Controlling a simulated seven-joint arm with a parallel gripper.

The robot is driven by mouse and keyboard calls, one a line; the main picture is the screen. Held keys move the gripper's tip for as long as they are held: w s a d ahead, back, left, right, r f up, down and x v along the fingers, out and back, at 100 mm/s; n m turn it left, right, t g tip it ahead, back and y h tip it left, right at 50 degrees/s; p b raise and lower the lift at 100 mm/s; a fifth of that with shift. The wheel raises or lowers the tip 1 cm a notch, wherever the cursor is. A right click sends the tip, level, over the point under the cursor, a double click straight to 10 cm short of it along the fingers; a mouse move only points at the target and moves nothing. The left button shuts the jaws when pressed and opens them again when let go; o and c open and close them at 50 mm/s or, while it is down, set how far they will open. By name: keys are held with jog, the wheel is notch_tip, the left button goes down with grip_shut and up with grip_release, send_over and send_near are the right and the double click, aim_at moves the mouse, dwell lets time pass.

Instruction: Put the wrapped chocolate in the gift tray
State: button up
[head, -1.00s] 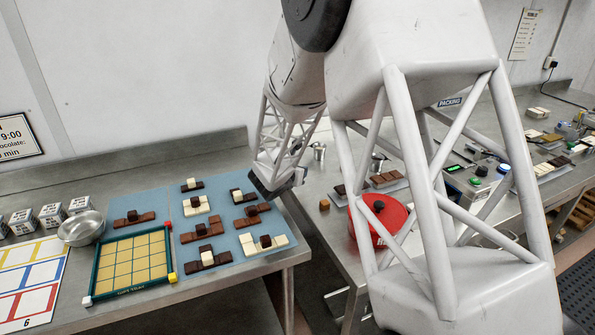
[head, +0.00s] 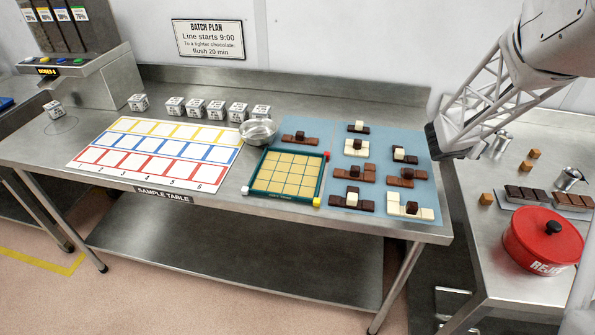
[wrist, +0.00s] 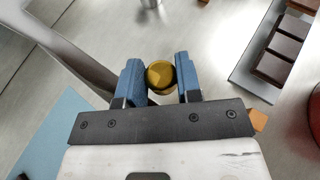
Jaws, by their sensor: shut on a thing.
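My gripper (wrist: 160,78) is shut on a round gold-foil piece, the wrapped chocolate (wrist: 159,74), seen between the two blue fingers in the wrist view. In the head view, the end of my arm is at the right, by the right end of the sample table; the fingers and the chocolate cannot be made out there. The gift tray (head: 258,191) lies on the sample table, left of my arm. It has a teal frame, coloured corner blocks and a grid of tan compartments that look empty.
Blue mats (head: 382,140) with chocolate samples lie between the tray and my arm. A metal bowl (head: 259,133) stands at the tray's back left corner. A colour-banded card (head: 128,170) is further left. A red lidded pot (head: 543,240) and chocolate bars (head: 527,196) are on the right table.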

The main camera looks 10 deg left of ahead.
notch_tip(320, 180, up, 24)
jog(key=f, duration=0.1)
jog(key=shift+a+f+n+t+y, duration=0.3)
jog(key=shift+a+n+t+y, duration=0.8)
jog(key=shift+a+n+y, duration=4.15)
jog(key=shift+a+f+n+t+y, duration=0.25)
jog(key=shift+a+n+t+y, duration=1.2)
jog(key=shift+a, duration=7.15)
jog(key=s+a+r+n+g+y, duration=0.2)
jog(key=s+a+n+g+y, duration=1.1)
jog(key=s+a, duration=0.9)
notch_tip(320, 180, down, 26)
jog(key=shift+a+f+n+g+h, duration=0.15)
jog(key=shift+n+g+h, duration=0.6)
jog(key=shift+n+h, duration=0.45)
